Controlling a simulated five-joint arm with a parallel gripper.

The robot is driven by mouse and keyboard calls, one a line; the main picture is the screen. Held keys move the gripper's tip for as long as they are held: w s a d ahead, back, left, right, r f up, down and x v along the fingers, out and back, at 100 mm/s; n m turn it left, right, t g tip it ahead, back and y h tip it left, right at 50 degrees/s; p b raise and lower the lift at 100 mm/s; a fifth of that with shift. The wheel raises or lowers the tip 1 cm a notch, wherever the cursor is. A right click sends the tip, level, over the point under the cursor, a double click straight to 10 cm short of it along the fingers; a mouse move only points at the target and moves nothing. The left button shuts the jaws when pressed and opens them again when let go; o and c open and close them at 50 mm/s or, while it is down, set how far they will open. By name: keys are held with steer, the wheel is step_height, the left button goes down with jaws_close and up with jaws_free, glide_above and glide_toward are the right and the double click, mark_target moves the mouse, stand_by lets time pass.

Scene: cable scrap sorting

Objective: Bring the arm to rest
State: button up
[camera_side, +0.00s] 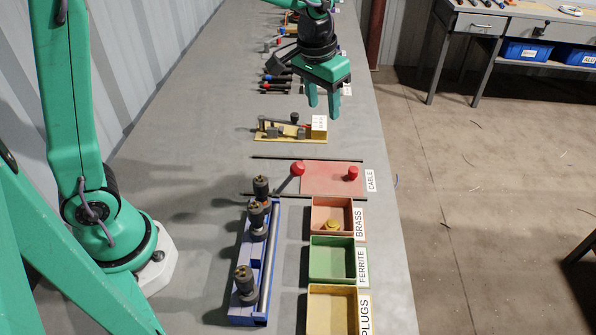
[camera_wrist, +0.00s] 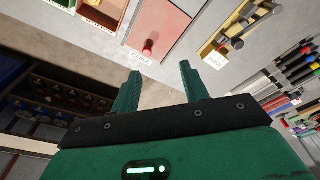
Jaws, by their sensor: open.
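My gripper (camera_side: 322,98) is green with two straight fingers. It hangs above the grey bench, over its right side, beyond the yellow fixture. The fingers are apart with nothing between them. In the wrist view my gripper (camera_wrist: 158,85) also shows as two separated fingers against the bare bench and floor. The arm reaches in from the top of the side view, and its upper links are cut off there.
Below stand a yellow fixture (camera_side: 262,135), a red cable plate (camera_side: 325,180), and brass (camera_side: 318,218), ferrite (camera_side: 318,276) and plugs (camera_side: 332,312) trays. A blue rack (camera_side: 247,308) holds dark cylinders. Several coloured tools (camera_side: 275,85) lie behind.

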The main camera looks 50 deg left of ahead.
steer(key=s+a+r+t, duration=0.2)
steer(key=s+a, duration=0.1)
steer(key=s, duration=0.7)
steer(key=s+a+r+t, duration=0.1)
steer(key=s+a, duration=0.3)
steer(key=s, duration=0.7)
steer(key=shift+s+a+r+t, duration=0.25)
steer(key=shift+r+t, duration=0.15)
steer(key=shift+r, duration=0.3)
